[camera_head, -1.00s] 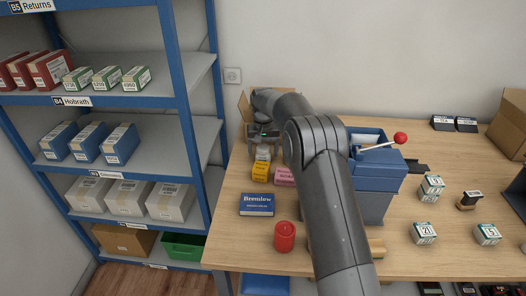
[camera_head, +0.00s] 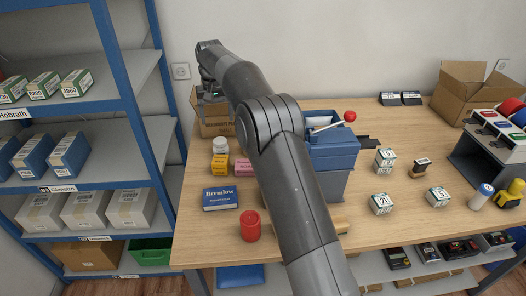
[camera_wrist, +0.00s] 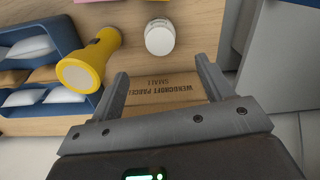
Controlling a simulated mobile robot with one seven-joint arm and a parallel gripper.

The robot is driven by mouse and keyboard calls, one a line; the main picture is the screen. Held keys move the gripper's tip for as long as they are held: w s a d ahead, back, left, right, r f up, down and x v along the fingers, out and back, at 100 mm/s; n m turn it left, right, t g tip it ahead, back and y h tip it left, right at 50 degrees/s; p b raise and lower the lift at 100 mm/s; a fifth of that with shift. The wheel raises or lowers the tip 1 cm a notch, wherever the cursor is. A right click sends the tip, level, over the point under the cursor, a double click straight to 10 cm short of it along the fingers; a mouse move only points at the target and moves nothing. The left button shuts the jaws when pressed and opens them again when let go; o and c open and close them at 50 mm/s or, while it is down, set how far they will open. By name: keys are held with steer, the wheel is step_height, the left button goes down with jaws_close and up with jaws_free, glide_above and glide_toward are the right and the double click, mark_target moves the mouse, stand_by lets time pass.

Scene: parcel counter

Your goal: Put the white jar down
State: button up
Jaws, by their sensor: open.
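In the head view my gripper (camera_head: 208,92) is raised over the back left of the counter, above and behind the jar, partly hidden by my arm.
A cardboard box (camera_head: 214,125) sits below my gripper. A yellow torch (camera_wrist: 90,60) and a blue organiser with pouches (camera_wrist: 58,38) lie beside the jar in the wrist view. A pink box (camera_head: 242,166), blue box (camera_head: 220,199) and red cylinder (camera_head: 250,226) stand nearby.

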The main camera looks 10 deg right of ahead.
steer(key=s+d+r+t, duration=0.1)
steer(key=s+d+r, duration=0.6)
steer(key=s, duration=0.3)
steer(key=s+d+r+t, duration=0.2)
steer(key=s+d+r, duration=0.5)
steer(key=s+r, duration=0.15)
steer(key=s+d+f+t, duration=0.1)
steer(key=s+d+f, duration=0.1)
steer(key=s, duration=0.7)
steer(key=s+d+f+m, duration=0.1)
steer(key=s+d+f, duration=0.2)
steer(key=s, duration=0.6)
steer(key=s+d+f+t, duration=0.1)
steer(key=s+d+f, duration=0.2)
steer(key=s, duration=0.6)
steer(key=shift+s+f+m+t, duration=0.3)
steer(key=shift+f+m, duration=0.1)
